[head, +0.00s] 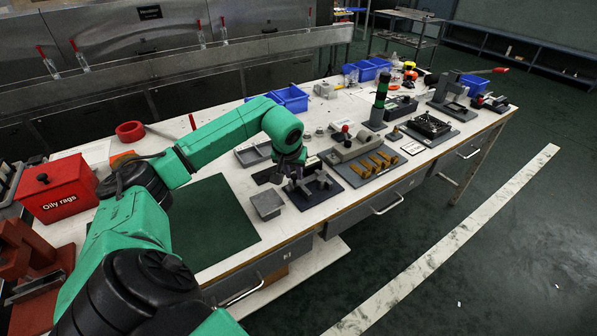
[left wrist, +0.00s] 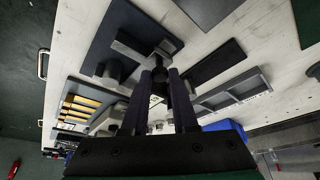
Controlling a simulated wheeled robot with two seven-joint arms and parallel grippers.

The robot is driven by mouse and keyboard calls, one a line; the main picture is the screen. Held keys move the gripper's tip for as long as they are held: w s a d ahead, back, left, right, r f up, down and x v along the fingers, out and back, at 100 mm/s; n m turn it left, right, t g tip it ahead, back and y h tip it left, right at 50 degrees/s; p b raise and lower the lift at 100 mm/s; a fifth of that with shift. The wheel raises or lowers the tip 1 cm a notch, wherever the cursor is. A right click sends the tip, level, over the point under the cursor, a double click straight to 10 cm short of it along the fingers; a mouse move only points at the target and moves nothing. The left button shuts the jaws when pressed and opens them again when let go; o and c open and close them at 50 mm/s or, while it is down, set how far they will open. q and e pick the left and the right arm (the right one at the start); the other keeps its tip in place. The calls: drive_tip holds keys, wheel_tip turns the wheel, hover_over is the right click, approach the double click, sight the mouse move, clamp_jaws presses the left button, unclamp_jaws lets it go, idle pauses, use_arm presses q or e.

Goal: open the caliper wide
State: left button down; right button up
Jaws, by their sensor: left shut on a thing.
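The caliper (head: 316,184) is a grey metal piece with a bar and upright jaws on a dark base plate near the front edge of the bench. In the left wrist view its grey bar (left wrist: 137,50) lies across the dark plate, just beyond my fingertips. My left gripper (head: 292,178) reaches down over the caliper's left part. In the left wrist view my gripper's two fingers (left wrist: 161,82) are close together on a small dark part at the bar's end; the fingers hide most of it. How wide the caliper's jaws stand is hard to tell. My right gripper is not in view.
A grey block (head: 267,204) sits left of the caliper's plate. A fixture with several yellow bars (head: 375,164) stands to its right. A green-black post (head: 379,103) rises behind it. A dark green mat (head: 215,225) lies at the left.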

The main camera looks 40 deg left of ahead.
use_arm(q)
drive_tip(key=shift+s+a+r, duration=0.1)
drive_tip(key=shift+s+r, duration=0.05)
drive_tip(key=shift+w, duration=0.3)
drive_tip(key=c, duration=0.7)
unclamp_jaws()
drive_tip(key=shift+s, duration=0.1)
drive_tip(key=shift+s+r, duration=0.1)
drive_tip(key=shift+r, duration=0.25)
drive_tip(key=v, duration=1.4)
drive_tip(key=shift+s+d+f, duration=0.15)
drive_tip(key=shift+s+d, duration=0.05)
